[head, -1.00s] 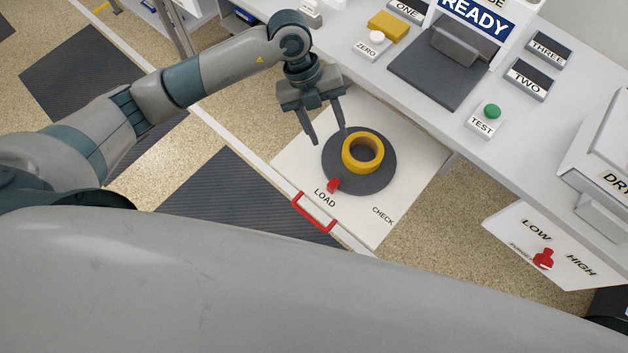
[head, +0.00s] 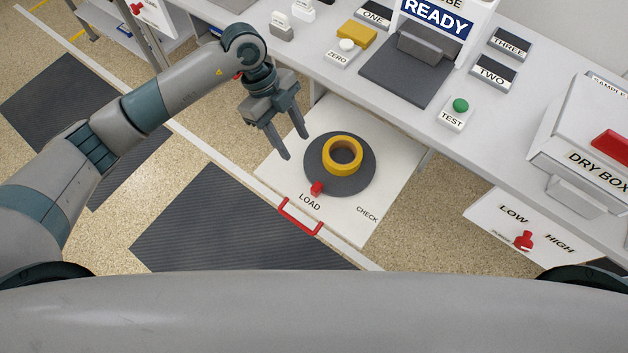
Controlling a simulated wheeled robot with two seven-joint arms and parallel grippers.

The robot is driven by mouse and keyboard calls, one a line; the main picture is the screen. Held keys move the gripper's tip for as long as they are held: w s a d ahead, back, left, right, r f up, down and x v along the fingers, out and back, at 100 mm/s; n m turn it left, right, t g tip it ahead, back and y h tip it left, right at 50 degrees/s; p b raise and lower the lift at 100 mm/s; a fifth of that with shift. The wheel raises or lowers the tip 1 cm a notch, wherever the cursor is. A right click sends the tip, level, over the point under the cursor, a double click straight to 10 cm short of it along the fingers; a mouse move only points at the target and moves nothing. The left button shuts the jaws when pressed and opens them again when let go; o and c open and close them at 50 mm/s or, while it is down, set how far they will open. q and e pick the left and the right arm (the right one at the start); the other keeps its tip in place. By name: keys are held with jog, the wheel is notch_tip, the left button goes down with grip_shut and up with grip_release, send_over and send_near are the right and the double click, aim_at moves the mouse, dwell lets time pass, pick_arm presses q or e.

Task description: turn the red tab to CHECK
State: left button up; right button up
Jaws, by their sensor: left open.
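The red tab (head: 317,188) sticks out from the near edge of a dark round turntable (head: 352,184), beside the word LOAD. The word CHECK (head: 367,214) is printed to the right on the white board (head: 385,222). A yellow ring (head: 343,155) lies on the turntable. My left gripper (head: 294,147) is open and empty, above the board's left part, up and left of the red tab and apart from it. My right gripper is not in view.
A red handle (head: 300,217) is on the board's near edge. The grey bench (head: 420,125) behind carries a TEST button (head: 460,106), a READY display (head: 436,18) and a dry box (head: 590,140). A LOW/HIGH panel (head: 510,236) with a red knob is at right.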

aim_at(316, 186)
pick_arm(q)
jog(key=p+x, duration=0.3)
jog(key=x, duration=1.2)
jog(key=shift+s+d+f, duration=0.1)
jog(key=shift+d, duration=0.05)
jog(key=shift+p+x, duration=0.35)
jog(key=shift+x, duration=0.55)
jog(key=shift+c, duration=0.7)
grip_shut()
